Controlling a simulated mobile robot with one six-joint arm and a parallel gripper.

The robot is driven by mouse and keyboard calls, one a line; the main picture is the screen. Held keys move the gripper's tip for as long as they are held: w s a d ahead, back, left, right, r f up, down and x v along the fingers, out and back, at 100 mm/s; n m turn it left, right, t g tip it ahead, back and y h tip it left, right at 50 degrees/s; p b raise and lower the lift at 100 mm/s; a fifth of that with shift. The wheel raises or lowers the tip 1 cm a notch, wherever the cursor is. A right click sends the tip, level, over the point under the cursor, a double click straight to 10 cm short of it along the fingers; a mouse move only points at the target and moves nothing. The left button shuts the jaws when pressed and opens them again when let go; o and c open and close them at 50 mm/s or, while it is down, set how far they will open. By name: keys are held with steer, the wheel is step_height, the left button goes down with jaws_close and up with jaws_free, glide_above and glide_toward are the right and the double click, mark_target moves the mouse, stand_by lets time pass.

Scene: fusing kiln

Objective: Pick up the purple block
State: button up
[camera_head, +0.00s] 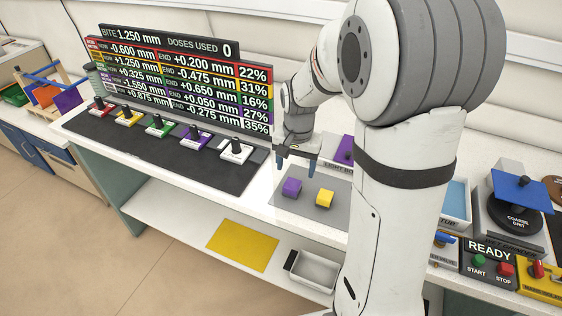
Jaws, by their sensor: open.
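The purple block (291,187) sits on a grey mat (318,214) on the white bench, left of a yellow block (325,198). My gripper (296,166) points down with its two fingers spread apart. It is above and behind the purple block in the picture, with nothing between the fingers. The exact height of the fingertips over the mat is hard to tell. My arm hides part of the bench to the right of the mat.
A dark mat (150,152) to the left holds several coloured slide units below a display board (180,80). A purple panel (345,150) stands behind the gripper. A lower shelf carries a yellow sheet (243,246) and a white tray (315,270).

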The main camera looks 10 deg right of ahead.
mark_target(292, 183)
steer(key=w+f+m, duration=0.1)
steer(key=w+f, duration=0.1)
steer(key=f, duration=0.1)
steer(key=shift+w, duration=0.3)
steer(key=shift+w+f+p, duration=0.1)
steer(key=shift+f+p, duration=1.1)
steer(key=shift+f, duration=2.75)
steer(key=shift+c, duration=0.5)
steer(key=c, duration=1.1)
